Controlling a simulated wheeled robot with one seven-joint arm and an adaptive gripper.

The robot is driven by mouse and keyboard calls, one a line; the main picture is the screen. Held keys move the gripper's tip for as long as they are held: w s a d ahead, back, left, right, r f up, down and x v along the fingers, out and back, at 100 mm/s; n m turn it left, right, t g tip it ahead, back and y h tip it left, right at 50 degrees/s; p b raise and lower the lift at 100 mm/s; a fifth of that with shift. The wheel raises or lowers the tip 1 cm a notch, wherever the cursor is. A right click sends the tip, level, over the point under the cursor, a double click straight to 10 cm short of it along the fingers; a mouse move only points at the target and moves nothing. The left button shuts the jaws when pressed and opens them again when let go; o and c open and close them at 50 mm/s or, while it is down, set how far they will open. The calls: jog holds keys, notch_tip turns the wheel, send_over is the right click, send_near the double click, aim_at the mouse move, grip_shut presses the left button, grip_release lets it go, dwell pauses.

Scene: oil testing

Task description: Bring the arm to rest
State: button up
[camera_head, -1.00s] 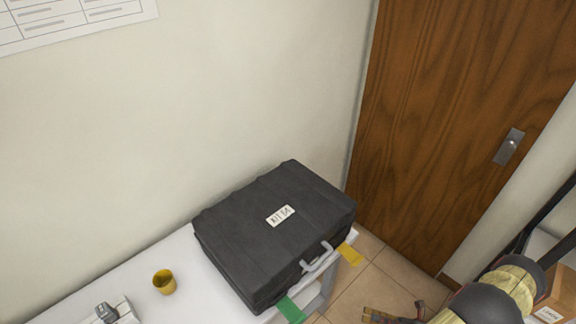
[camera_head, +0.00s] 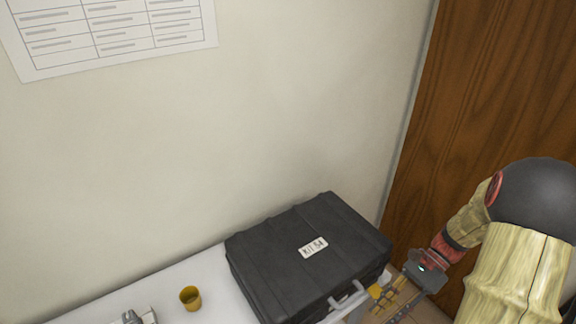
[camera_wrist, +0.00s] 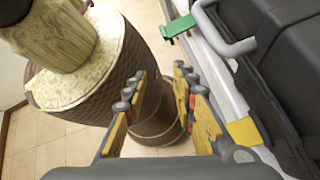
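My gripper (camera_wrist: 160,78) is open and empty, with a clear gap between its yellow and black fingers in the wrist view. In the head view my arm reaches down at the right, and my gripper (camera_head: 392,298) is low beside the right end of the table, near the black case. Its fingertips are hard to make out there. The fingers appear apart from the case and table in the wrist view. My own body shows behind them at the left of that view.
Green (camera_wrist: 178,26) and yellow (camera_wrist: 243,131) tabs are at the table edge. A yellow cup (camera_head: 190,298) stands left. A wooden door (camera_head: 480,100) is behind.

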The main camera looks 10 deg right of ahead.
jog(key=a+r+n+t+h, duration=0.4)
jog(key=a+r+n, duration=0.3)
jog(key=r+n, duration=0.2)
jog(key=a+r+n+t+h, duration=0.4)
jog(key=a+r+n, duration=0.4)
jog(key=r, duration=0.3)
jog(key=shift+s+r+n+t+h, duration=0.3)
jog(key=shift+r+n+t+h, duration=0.1)
jog(key=shift+n+h, duration=0.4)
jog(key=shift+c, duration=0.2)
